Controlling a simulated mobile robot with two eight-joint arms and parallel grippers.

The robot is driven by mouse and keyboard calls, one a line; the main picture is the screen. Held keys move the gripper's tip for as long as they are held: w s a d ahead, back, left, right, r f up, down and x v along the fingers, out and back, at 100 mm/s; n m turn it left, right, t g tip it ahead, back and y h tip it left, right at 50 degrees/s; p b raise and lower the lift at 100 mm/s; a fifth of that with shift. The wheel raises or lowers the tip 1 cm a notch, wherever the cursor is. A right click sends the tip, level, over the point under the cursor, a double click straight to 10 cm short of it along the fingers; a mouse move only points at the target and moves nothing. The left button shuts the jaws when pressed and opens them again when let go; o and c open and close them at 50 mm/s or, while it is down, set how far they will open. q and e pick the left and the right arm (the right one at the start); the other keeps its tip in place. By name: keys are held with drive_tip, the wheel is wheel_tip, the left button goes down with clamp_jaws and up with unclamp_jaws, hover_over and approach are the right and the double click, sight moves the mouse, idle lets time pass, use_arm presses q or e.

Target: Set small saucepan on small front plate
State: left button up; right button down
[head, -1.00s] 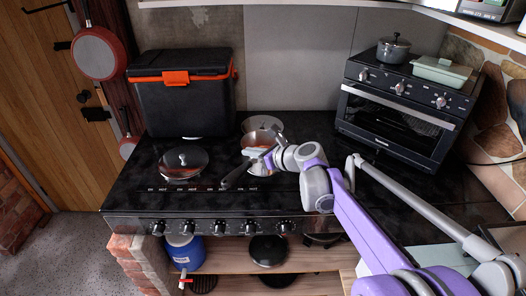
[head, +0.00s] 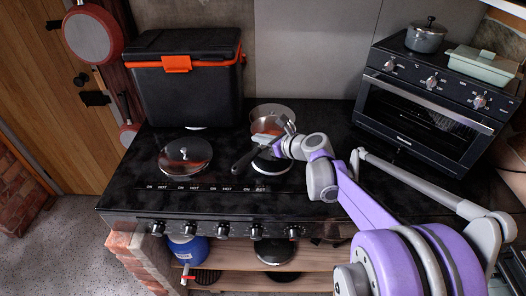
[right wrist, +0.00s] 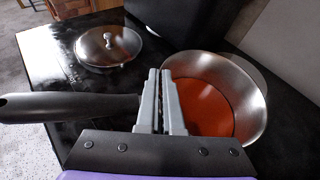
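The small saucepan (head: 285,112) is steel with a black handle (head: 249,160) and something orange-red inside. It is at the rear of the stove's right-hand plates; whether it rests there or is lifted I cannot tell. My right gripper (head: 283,131) is at the near side of the pan. In the right wrist view its fingers (right wrist: 161,98) are close together at the inner end of the handle, beside the pan wall (right wrist: 256,112). The small front plate (head: 271,167) is a dark disc with a pale ring, bare in front of the saucepan. My left gripper is out of view.
A round steel lid (head: 185,155) with a knob sits at the left front of the stove (head: 140,190). A black and orange cool box (head: 185,95) stands behind it. A toaster oven (head: 425,105) at the right carries a grey pot (head: 425,37) and a pale green dish (head: 482,66).

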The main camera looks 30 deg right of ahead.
sight(261, 155)
wheel_tip(261, 155, down, 5)
drive_tip(key=shift+f, duration=0.15)
drive_tip(key=c, duration=1.1)
unclamp_jaws()
drive_tip(key=shift+o, duration=0.2)
drive_tip(key=v, duration=1.2)
drive_tip(key=s+a+f+n+g, duration=0.3)
drive_tip(key=s+a+f+n, duration=0.1)
drive_tip(key=a+n, duration=0.45)
drive_tip(key=s+a+f+n+g, duration=0.3)
drive_tip(key=s+a+f+n, duration=0.15)
drive_tip(key=a+n, duration=0.35)
drive_tip(key=s+a+f+n+g+h, duration=0.1)
drive_tip(key=s+f+n+h, duration=0.2)
drive_tip(key=s+n, duration=0.6)
drive_tip(key=shift+s+n+g+b, duration=0.2)
drive_tip(key=shift+n+g+b, duration=0.15)
drive_tip(key=shift+n, duration=3.2)
